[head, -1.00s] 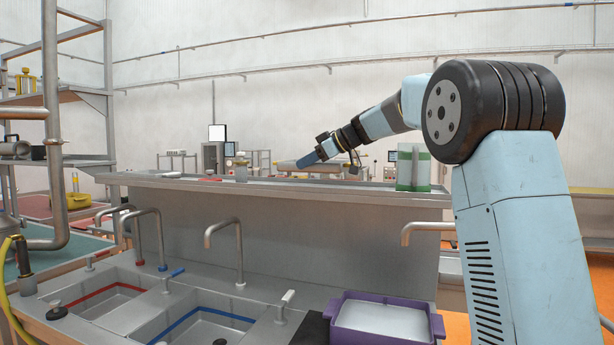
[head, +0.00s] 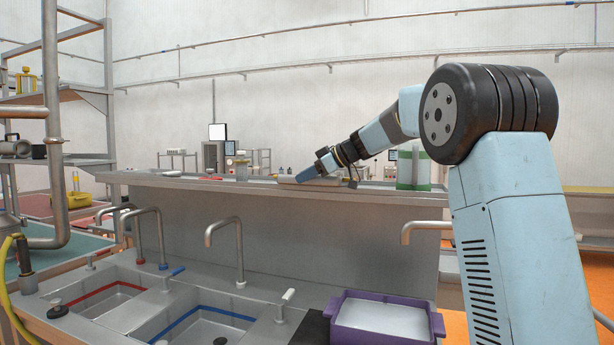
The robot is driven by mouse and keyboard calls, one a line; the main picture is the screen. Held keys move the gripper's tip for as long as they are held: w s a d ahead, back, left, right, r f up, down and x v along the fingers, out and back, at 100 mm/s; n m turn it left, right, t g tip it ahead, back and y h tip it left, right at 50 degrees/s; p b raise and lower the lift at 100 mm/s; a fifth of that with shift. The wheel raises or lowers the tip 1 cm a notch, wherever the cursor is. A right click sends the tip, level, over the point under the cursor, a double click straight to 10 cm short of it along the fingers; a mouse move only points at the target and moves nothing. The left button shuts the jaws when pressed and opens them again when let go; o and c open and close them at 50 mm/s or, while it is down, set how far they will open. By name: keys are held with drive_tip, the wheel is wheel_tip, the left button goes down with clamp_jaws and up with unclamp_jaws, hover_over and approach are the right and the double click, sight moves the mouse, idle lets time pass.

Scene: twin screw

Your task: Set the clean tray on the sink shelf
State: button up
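The clean tray (head: 331,181) is a pale grey, thin, flat shape seen nearly edge-on at the sink shelf (head: 150,181), the long metal ledge above the sinks. It is level with the shelf top; I cannot tell whether it touches it. My gripper (head: 304,176) reaches down and left to the tray from the right. Its blue end overlaps the tray, and the tray has moved with it, so it appears shut on the tray. The fingertips are too small to make out.
Green-and-white containers (head: 413,168) stand on the shelf right of the tray. A small metal object (head: 240,168) and a red item (head: 208,178) are on it to the left. Below are sinks, a tap (head: 238,245) and a purple tub (head: 385,318).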

drive_tip(key=shift+o, duration=1.1)
drive_tip(key=shift+r, duration=0.1)
